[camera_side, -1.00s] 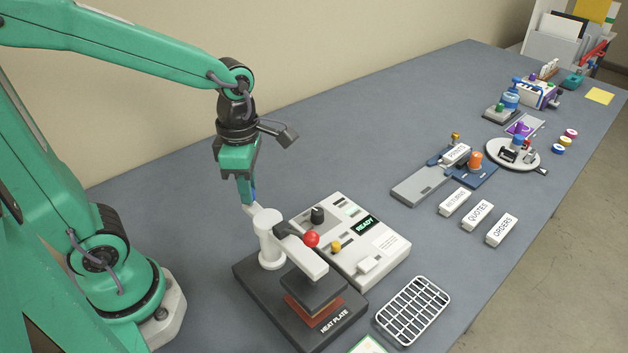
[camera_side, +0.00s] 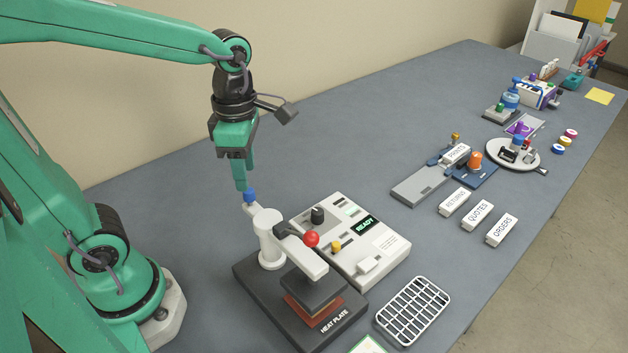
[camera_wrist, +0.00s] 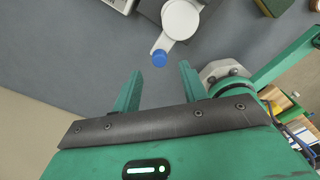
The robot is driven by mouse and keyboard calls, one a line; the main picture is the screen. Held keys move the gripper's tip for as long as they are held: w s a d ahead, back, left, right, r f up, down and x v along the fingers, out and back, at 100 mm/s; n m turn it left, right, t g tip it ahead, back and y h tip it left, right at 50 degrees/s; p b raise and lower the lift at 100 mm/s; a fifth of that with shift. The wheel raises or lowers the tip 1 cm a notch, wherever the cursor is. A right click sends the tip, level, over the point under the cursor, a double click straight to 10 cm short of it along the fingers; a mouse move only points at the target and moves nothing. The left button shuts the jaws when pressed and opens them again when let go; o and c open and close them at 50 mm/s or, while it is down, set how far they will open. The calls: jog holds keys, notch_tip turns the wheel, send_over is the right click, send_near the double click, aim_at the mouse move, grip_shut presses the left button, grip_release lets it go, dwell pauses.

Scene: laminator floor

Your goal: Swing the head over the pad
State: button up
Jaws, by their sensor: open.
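The heat press has a white post (camera_side: 270,247) with a swing arm and a dark square head (camera_side: 318,285). The head sits over the reddish pad (camera_side: 314,308) on the dark base marked HEAT PLATE (camera_side: 335,324). A red ball (camera_side: 312,239) tops the arm. A blue knob (camera_side: 249,196) is at the arm's rear end, and it also shows in the wrist view (camera_wrist: 159,58). My gripper (camera_side: 242,186) points down just above the blue knob. In the wrist view its fingers (camera_wrist: 160,82) are spread and empty, with the knob beyond the tips.
A white control box reading READY (camera_side: 366,225) stands right beside the press. A white wire rack (camera_side: 413,310) lies at the front right. White blocks, a grey slide (camera_side: 420,186) and a round turntable (camera_side: 512,154) are farther right. The table behind the press is clear.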

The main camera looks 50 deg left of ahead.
jog(key=shift+r, duration=1.85)
jog(key=shift+m, duration=0.3)
jog(key=s+m+t, duration=0.1)
jog(key=m+t, duration=0.1)
jog(key=m, duration=0.7)
jog(key=s+a+m+t, duration=0.1)
jog(key=m, duration=0.7)
jog(key=s+a+m+t, duration=0.1)
jog(key=m+t, duration=0.1)
jog(key=m, duration=0.7)
jog(key=shift+s+r+m+t, duration=0.2)
jog(key=shift+s+m+t, duration=0.05)
jog(key=shift+m+t, duration=0.05)
